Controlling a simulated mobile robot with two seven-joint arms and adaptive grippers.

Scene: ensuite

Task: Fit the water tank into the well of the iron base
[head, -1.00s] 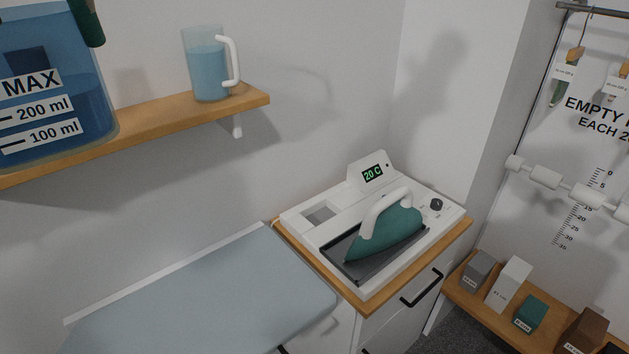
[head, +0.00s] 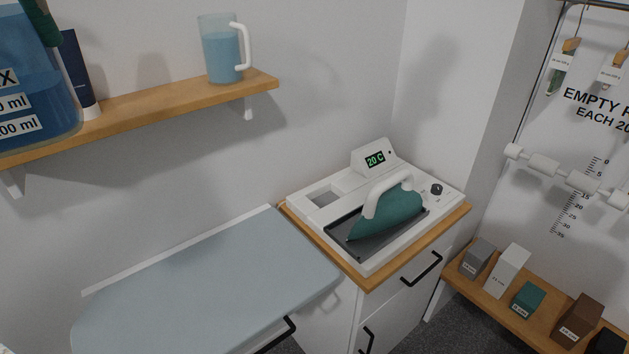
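The water tank (head: 25,105) is a large translucent blue container with volume marks and liquid inside. It fills the upper left corner of the head view, close to the camera and partly cut off. A dark green part (head: 40,20) shows at its top. The iron base (head: 358,259) is a white unit on the wooden-topped cabinet. Its well (head: 325,198) is a rectangular opening at the back left and looks empty. A green iron (head: 390,218) with a white handle rests on the base's dark plate.
A wooden shelf (head: 180,104) holds a water jug (head: 220,52) and a dark blue tube (head: 76,75). A blue ironing board (head: 200,285) lies left of the cabinet (head: 390,310). Several labelled blocks stand on a low shelf (head: 490,300) at right.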

